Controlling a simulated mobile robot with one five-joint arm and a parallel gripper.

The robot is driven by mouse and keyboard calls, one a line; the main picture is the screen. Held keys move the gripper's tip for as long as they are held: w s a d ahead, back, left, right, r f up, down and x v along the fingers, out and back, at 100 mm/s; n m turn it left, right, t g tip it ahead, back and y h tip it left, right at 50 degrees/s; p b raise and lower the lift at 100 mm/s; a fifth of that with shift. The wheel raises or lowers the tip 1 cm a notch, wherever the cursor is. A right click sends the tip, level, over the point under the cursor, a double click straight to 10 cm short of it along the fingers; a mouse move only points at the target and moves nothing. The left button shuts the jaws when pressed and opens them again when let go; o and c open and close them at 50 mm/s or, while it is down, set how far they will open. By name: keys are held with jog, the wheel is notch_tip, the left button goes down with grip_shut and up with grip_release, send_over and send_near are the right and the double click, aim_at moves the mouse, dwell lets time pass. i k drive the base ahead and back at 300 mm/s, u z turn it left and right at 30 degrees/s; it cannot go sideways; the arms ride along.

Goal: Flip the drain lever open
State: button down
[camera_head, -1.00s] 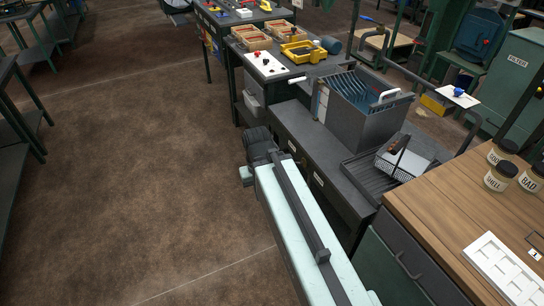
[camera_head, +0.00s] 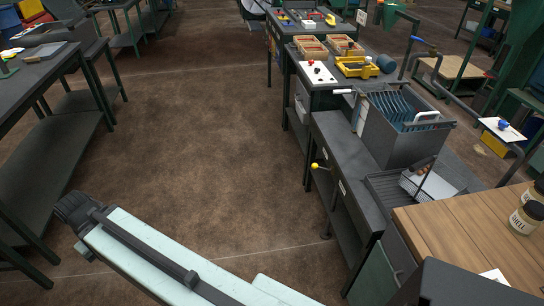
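The drain lever appears to be the short rod with a yellow ball knob (camera_head: 314,166) sticking out from the front of the dark bench below the grey tank (camera_head: 400,148). It juts left over the floor, and nothing touches it. My pale arm reaches across the lower left of the view. Its dark end, my gripper (camera_head: 75,207), is low at the far left over the floor, well apart from the knob. The fingers are too small and dark to tell open from shut.
A dark bench (camera_head: 40,165) stands at the left, near my gripper. Brown floor (camera_head: 200,130) lies clear between it and the right-hand benches. A wooden-topped counter (camera_head: 470,240) with jars stands at the lower right, beside a black draining tray (camera_head: 385,182).

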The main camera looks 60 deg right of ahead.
aim_at(314, 165)
jog(key=u, duration=0.6)
jog(key=i, duration=1.25)
jog(key=z, duration=2.85)
jog(key=i, duration=1)
jog(key=u, duration=0.05)
